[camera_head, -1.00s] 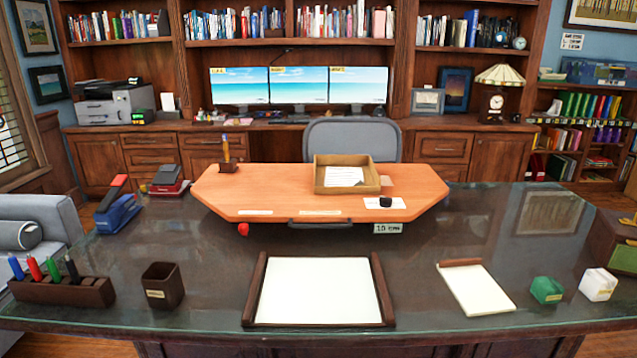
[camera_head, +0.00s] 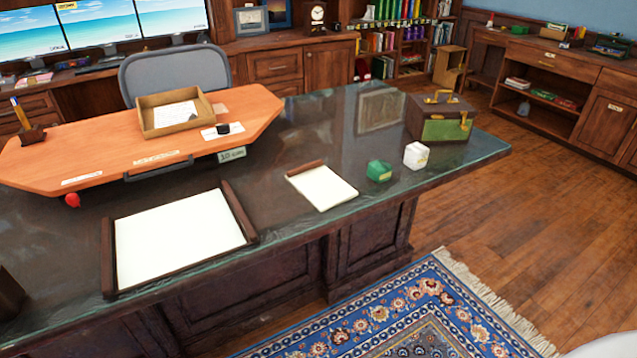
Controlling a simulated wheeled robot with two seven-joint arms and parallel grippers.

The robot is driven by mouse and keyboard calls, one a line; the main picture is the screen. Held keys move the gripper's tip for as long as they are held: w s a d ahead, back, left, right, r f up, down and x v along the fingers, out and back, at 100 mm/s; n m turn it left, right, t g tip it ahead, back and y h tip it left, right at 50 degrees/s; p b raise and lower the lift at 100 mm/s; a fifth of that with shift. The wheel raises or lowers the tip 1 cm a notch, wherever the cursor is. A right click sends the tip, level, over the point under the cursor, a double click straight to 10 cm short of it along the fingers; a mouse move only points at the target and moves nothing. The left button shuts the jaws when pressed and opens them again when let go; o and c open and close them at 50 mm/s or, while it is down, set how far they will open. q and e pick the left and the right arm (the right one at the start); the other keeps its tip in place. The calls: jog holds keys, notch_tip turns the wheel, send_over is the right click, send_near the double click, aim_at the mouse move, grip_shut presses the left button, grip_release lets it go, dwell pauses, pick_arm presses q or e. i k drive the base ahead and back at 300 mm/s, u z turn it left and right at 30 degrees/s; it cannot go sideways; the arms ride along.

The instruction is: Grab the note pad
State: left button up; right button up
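The note pad (camera_head: 322,187) lies flat on the dark glass-topped desk (camera_head: 300,126), near its front edge. It has white paper and a brown strip along its back edge. It sits between a large desk blotter on the left and a small green block on the right. Nothing covers it. Neither my left nor my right gripper shows in the head view.
The blotter (camera_head: 178,240) has dark wooden sides. A green block (camera_head: 379,171), a white block (camera_head: 416,155) and a green-and-brown box (camera_head: 441,119) stand to the pad's right. A patterned rug (camera_head: 400,310) lies before the desk. Wooden floor (camera_head: 545,215) is open at right.

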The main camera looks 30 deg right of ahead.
aim_at(324, 190)
jog(key=k, duration=0.5)
jog(key=z, duration=1.85)
jog(key=i, duration=1.45)
jog(key=u, duration=2.3)
